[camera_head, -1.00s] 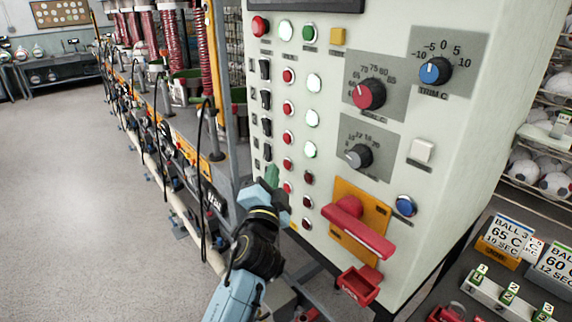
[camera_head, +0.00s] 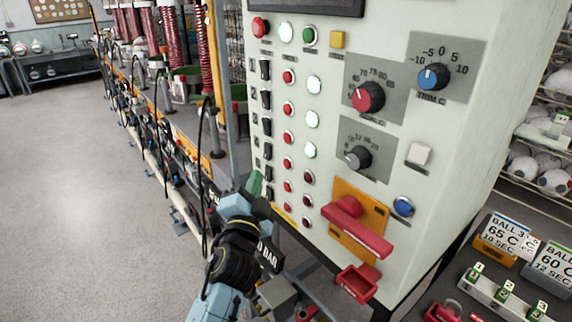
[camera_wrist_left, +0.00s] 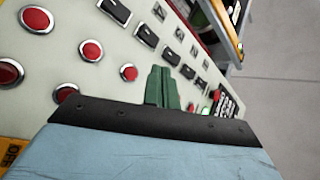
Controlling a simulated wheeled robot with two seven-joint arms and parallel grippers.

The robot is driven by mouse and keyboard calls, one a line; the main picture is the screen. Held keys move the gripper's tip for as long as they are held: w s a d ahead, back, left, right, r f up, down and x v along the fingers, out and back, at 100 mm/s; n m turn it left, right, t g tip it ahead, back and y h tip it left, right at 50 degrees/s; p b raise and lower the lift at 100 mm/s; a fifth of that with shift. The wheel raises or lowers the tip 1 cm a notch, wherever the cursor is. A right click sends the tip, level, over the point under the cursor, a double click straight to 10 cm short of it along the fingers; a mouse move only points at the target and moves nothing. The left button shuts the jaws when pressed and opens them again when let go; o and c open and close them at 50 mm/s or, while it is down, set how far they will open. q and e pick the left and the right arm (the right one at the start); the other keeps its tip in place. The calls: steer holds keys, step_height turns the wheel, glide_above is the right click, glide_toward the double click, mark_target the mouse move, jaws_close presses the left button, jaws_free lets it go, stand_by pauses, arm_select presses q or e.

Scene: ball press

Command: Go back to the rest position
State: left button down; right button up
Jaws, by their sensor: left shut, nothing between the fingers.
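My left gripper (camera_head: 255,184) is low at the left edge of the control panel (camera_head: 392,28) in the head view, near the lower rocker switches. In the left wrist view its green fingers (camera_wrist_left: 162,88) are shut together with nothing between them. They point along the panel face, close to the rocker switches (camera_wrist_left: 146,34) and red buttons (camera_wrist_left: 91,50). I cannot tell whether they touch the panel. My right gripper is in neither view.
A red lever (camera_head: 357,237) on a yellow plate and a red tray (camera_head: 357,283) stick out from the panel's lower part. The press line (camera_head: 190,140) with hoses runs along the left. Ball signs (camera_head: 505,235) stand at right. The floor (camera_head: 70,200) at left is clear.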

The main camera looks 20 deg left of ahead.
arm_select(q)
steer(key=s+a+f+n+g+h, duration=0.1)
steer(key=s+a+f+n+g, duration=0.1)
steer(key=s+f+n+g, duration=0.9)
steer(key=s+d+f+m+g+h, duration=0.25)
steer(key=s+f, duration=0.25)
steer(key=s, duration=0.5)
steer(key=s+d+f+m+g+h, duration=0.25)
steer(key=s+d+f, duration=0.2)
steer(key=s, duration=0.55)
step_height(320, 180, down, 26)
steer(key=g, duration=0.2)
steer(key=s+a+f, duration=0.2)
steer(key=s+f, duration=0.5)
steer(key=s, duration=0.1)
steer(key=s+a+f+g+y, duration=0.1)
steer(key=s+f, duration=0.7)
steer(key=s, duration=0.1)
steer(key=shift+s+a, duration=0.2)
steer(key=shift+a, duration=0.2)
